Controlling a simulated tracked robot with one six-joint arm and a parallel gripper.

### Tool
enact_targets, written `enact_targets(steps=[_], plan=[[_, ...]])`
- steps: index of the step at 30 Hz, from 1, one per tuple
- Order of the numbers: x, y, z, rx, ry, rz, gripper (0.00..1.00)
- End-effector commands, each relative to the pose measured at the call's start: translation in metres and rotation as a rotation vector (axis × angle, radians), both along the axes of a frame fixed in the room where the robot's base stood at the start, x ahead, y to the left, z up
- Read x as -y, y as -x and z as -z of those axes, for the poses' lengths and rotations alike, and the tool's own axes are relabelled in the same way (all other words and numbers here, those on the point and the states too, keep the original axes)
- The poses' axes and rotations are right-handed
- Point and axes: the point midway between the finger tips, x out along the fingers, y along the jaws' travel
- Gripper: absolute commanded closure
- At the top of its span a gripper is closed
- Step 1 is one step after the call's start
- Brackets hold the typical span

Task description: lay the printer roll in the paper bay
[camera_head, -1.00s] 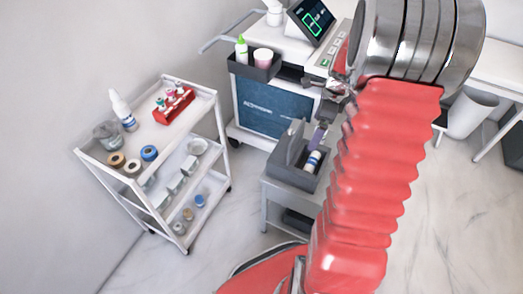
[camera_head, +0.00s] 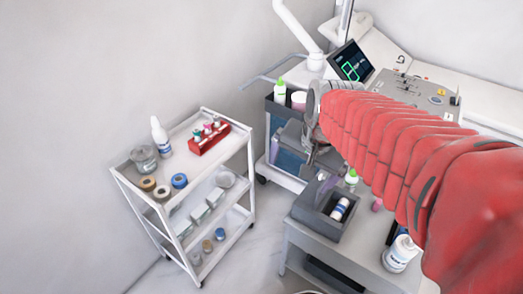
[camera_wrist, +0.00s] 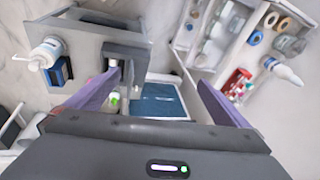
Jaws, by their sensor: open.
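I cannot pick out the printer roll for certain. Tan rolls (camera_head: 147,183) and a blue roll (camera_head: 179,180) lie on the white trolley's top shelf and show in the wrist view (camera_wrist: 256,38), but they look like tape. I cannot make out the paper bay; the machine's control panel (camera_head: 420,92) is partly hidden by my red arm. In the head view my gripper is partly hidden near the grey caddy.
The white trolley (camera_head: 207,148) stands left, with a red tube rack (camera_head: 209,138) and white bottle (camera_head: 160,137). The grey caddy (camera_head: 316,217) holds a small bottle (camera_head: 340,209) on a low stand (camera_head: 330,255). Another bottle (camera_head: 400,254) stands right. A screen (camera_head: 350,64) stands behind.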

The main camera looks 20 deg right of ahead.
Motion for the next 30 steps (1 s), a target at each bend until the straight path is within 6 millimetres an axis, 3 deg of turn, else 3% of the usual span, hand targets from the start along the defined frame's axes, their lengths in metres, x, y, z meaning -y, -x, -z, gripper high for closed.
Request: enact_targets(steps=[6, 15, 30], plan=[[-0.035, 0.033, -0.016, 0.055, 0.113, -0.298, 0.0], [-0.067, 0.076, -0.024, 0.12, 0.266, -0.66, 0.0], [-0.073, 0.085, -0.024, 0.133, 0.304, -0.742, 0.0]])
